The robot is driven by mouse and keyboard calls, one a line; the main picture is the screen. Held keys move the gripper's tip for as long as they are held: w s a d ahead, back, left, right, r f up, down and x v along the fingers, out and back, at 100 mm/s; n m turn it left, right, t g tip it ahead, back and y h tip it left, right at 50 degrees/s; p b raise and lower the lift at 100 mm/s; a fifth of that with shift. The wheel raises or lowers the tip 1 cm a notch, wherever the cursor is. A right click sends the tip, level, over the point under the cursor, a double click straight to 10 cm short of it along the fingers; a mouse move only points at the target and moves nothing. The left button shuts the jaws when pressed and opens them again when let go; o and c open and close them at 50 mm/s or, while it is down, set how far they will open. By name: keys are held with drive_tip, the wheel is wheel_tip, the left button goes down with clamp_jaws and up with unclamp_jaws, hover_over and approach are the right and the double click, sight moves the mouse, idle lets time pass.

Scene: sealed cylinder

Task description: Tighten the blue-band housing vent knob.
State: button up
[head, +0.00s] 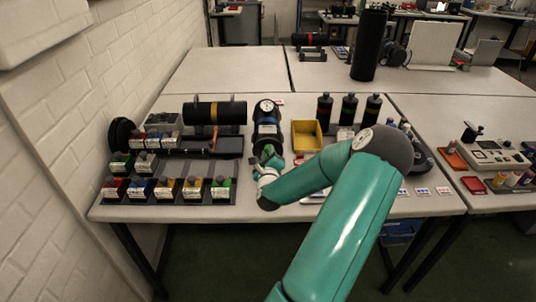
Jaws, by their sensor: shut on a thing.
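The blue-band housing (266,117) is a dark upright cylinder with a round pale gauge face on top and a blue band around its middle. It stands near the middle of the front table. My gripper (268,156) is at the near, lower side of this housing, reached from the right by my teal arm. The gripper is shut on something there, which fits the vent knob. The knob itself is hidden by the fingers and too small to make out, so its turn cannot be told.
A dark cylinder with a yellow band (214,113) lies to the left on a stand. Several small coloured boxes (167,188) stand in rows at front left. A yellow bin (306,135) and dark bottles (348,108) stand to the right. A tall black cylinder (369,45) stands behind.

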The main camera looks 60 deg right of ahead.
drive_tip(key=n, duration=0.5)
drive_tip(key=shift+n, duration=15.2)
drive_tip(key=o, duration=1)
